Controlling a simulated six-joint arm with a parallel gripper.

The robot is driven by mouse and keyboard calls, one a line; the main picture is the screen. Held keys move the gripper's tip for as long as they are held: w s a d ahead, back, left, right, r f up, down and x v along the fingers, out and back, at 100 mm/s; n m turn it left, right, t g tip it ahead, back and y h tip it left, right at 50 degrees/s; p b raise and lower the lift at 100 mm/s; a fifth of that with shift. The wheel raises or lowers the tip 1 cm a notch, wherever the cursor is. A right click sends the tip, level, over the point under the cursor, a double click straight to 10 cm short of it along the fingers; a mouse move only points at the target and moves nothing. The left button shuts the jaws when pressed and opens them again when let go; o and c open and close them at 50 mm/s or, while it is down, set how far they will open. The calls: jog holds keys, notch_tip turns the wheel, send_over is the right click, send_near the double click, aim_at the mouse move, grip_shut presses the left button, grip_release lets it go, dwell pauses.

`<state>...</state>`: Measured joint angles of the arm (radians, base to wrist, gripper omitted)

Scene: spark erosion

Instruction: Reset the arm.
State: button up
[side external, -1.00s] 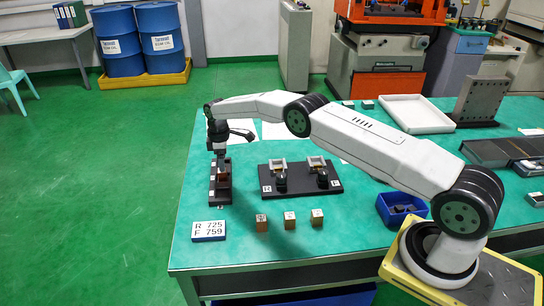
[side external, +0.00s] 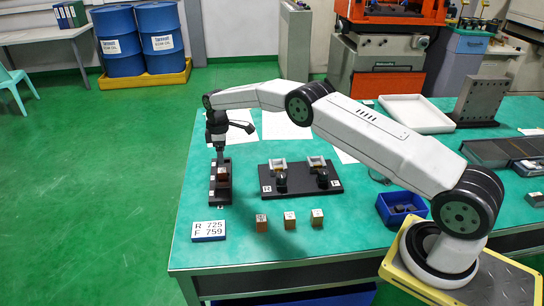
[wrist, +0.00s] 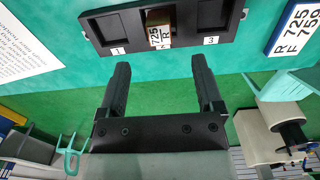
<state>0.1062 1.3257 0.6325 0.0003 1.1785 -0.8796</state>
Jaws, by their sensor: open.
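My gripper (side external: 220,150) points down just above the black three-slot rack (side external: 213,198) at the table's left side. In the wrist view its two fingers (wrist: 161,62) stand apart with nothing between them. The rack (wrist: 128,27) shows there ahead of the fingertips, with slots marked 1 and 3 empty. A copper-coloured block (wrist: 158,17) with a white label reading 725 and R sits in the middle slot. The block (side external: 222,174) also shows in the side view, apart from my gripper.
A sign (side external: 209,230) reads R 725, F 759. Three copper blocks (side external: 290,223) stand near the front edge. A black plate with two fixtures (side external: 300,190) lies right of the rack. A blue bin (side external: 392,218), white tray (side external: 417,108) and papers (side external: 282,124) are farther right and back.

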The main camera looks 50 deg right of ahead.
jog(key=shift+s+a+r, duration=0.2)
jog(key=shift+s+r, duration=0.05)
jog(key=shift+r, duration=0.4)
jog(key=s+a+r+m+t, duration=0.1)
jog(key=s+a+r+m, duration=0.15)
jog(key=s, duration=0.55)
jog(key=s+a+r+m, duration=0.1)
jog(key=s+r+m, duration=0.1)
jog(key=s+r, duration=0.35)
jog(key=s+a+r+m+t, duration=0.1)
jog(key=s+a+r+m, duration=0.1)
jog(key=s, duration=0.7)
jog(key=s+m, duration=0.2)
jog(key=s, duration=1.1)
jog(key=shift+a+f+t, duration=0.3)
jog(key=shift+a+f, duration=0.15)
